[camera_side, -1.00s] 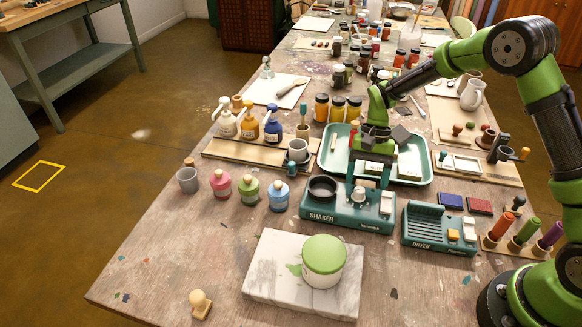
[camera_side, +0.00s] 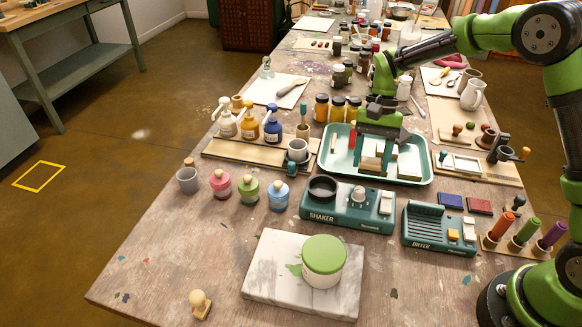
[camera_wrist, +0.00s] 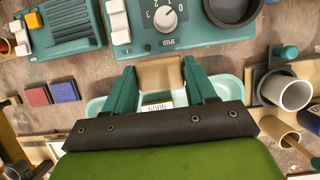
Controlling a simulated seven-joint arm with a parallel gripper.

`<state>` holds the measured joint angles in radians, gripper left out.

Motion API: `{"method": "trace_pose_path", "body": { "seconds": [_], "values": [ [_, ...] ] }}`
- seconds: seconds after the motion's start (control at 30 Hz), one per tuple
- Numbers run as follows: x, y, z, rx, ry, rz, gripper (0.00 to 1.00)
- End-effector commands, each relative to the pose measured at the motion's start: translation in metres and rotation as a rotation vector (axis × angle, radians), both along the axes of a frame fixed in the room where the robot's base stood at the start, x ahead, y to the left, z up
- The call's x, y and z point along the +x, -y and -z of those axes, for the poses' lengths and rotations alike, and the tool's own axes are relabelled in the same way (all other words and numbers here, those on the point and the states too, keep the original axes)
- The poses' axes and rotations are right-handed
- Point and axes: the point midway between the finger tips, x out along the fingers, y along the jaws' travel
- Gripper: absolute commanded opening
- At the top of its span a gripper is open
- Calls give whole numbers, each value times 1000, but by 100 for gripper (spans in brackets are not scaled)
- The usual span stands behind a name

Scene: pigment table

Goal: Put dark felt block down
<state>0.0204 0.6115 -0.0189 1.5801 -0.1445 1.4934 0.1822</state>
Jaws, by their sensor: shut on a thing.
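My gripper (camera_side: 373,168) hangs over the teal tray (camera_side: 424,178), pointing down. It is shut on a block (camera_wrist: 160,73) whose visible face is tan-brown in the wrist view. The block also shows as a small tan patch between the fingers in the side view (camera_side: 371,164). I cannot make out a dark felt face. The wrist view shows the two teal fingertips on either side of the block. Whether the block touches the tray cannot be told. Part of the tray shows behind the fingers in the wrist view (camera_wrist: 97,106), along with a white label with dark lettering.
The shaker (camera_side: 344,207) stands just in front of the tray, with the dryer (camera_side: 437,230) to its right. Pump bottles (camera_side: 272,125) stand left of the tray. Amber jars (camera_side: 338,108) are behind it. A marble slab (camera_side: 262,275) holds a green-lidded tub (camera_side: 324,257).

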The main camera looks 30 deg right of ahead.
Motion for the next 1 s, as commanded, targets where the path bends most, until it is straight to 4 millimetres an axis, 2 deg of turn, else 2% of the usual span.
{"method": "trace_pose_path", "body": {
  "seconds": [0.03, 0.17, 0.27, 0.37, 0.47, 0.6, 0.8, 0.9, 1.0],
  "values": [
    [1, 0, -9, -1, 5, -1, 22],
    [6, -8, -21, 0, 2, 17, 22],
    [19, -31, -24, 1, 1, 64, 22],
    [39, -71, -23, 3, 0, 150, 22],
    [56, -123, -22, 4, 2, 257, 8],
    [68, -200, -22, 5, 3, 408, 8],
    [62, -304, -25, 5, 5, 602, 8],
    [54, -343, -26, 4, 5, 676, 8],
    [46, -371, -27, 3, 6, 730, 8]
  ]
}}
